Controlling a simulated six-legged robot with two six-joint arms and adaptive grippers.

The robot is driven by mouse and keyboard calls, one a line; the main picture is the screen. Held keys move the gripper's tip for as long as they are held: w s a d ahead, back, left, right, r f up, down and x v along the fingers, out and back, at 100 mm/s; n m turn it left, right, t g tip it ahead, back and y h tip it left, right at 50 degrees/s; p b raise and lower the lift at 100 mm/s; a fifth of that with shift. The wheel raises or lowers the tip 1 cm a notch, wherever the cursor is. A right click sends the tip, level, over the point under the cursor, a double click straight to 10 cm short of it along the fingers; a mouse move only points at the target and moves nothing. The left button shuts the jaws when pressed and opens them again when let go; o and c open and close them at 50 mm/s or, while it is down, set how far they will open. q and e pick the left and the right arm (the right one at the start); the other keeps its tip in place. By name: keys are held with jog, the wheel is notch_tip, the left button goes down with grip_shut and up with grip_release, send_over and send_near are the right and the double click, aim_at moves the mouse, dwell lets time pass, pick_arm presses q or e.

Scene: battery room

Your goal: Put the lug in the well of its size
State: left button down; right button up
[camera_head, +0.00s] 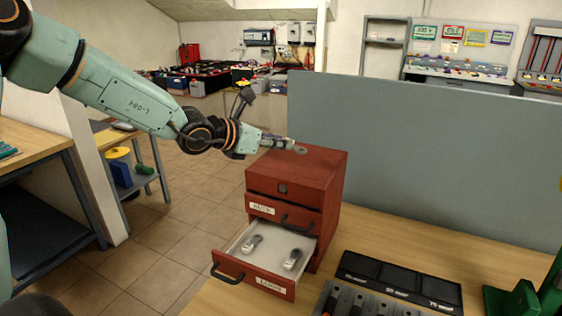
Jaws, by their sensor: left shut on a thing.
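My left gripper (280,141) is shut on a grey metal lug (299,149). It holds the lug out to the right, in front of the top of the red drawer cabinet (325,185) in the picture. I cannot tell how far the lug is from the cabinet top. Two more lugs, one on the left (252,243) and one on the right (293,259), lie in the open lower drawer (270,240). A black tray with three labelled wells (398,284) lies on the table at the lower right. The wells look empty; their labels are too small to read surely.
A grey holder with several dark-handled tools (365,302) stands at the bottom edge. A green device (535,296) is at the bottom right corner. A grey panel (420,150) rises behind the wooden table (440,236).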

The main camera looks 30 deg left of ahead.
aim_at(277, 168)
pick_arm(q)
notch_tip(277, 168, down, 4)
jog(key=shift+s+r, duration=0.1)
jog(key=shift+s, duration=0.05)
jog(key=shift+d+f, duration=0.2)
jog(key=shift+w+a+f, duration=0.25)
jog(key=shift+a+f, duration=0.05)
jog(key=c, duration=1.5)
grip_release()
jog(key=shift+a, duration=0.15)
jog(key=o, duration=0.4)
jog(key=shift+s+d+r, duration=0.2)
jog(key=shift+d, duration=0.15)
